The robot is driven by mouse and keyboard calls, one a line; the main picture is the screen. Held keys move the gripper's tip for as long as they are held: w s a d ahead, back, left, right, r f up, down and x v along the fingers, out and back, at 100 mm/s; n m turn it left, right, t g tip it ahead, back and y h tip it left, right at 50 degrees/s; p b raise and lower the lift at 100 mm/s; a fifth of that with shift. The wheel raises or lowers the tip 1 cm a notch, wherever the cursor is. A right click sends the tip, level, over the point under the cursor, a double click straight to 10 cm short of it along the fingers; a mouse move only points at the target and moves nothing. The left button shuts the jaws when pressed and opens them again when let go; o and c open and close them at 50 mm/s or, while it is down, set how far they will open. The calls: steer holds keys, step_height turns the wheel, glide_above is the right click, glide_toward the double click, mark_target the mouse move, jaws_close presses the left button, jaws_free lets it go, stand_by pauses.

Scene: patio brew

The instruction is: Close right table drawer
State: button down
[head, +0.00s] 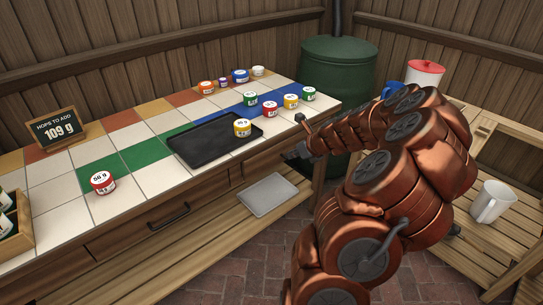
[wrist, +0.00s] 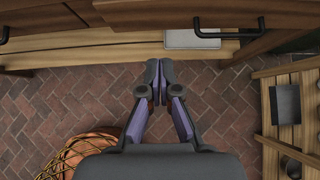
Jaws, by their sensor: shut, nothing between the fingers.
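The right drawer's wooden front (wrist: 170,12) spans the top of the wrist view, with its dark bar handle (wrist: 230,33). In the head view the right drawer (head: 262,164) is at the table's right end, partly hidden by my arm; I cannot tell how far it stands out. My gripper (wrist: 157,68) is shut and empty, fingertips together, a little apart from the drawer front and left of the handle. In the head view my gripper (head: 293,154) is beside the table's right front corner, largely hidden.
The tiled table (head: 60,205) bears a black tray (head: 205,146), several labelled jars and a sign (head: 57,132). The left drawer handle (head: 169,218) is farther left. A grey slab (head: 267,196) lies on the low shelf. A slatted bench with a white mug (head: 491,202) stands right. Brick floor is open between.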

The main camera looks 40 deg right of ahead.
mark_target(267, 156)
steer(key=shift+w+r+x, duration=0.3)
steer(key=shift+w+x, duration=0.05)
steer(key=shift+x, duration=1.7)
steer(key=shift+w+r+x, duration=0.3)
steer(key=shift+r+x, duration=0.05)
steer(key=shift+x, duration=1.7)
steer(key=shift+w+r+x, duration=0.3)
steer(key=shift+w+x, duration=0.05)
steer(key=shift+x, duration=1.65)
steer(key=shift+a, duration=0.25)
steer(key=shift+r, duration=0.1)
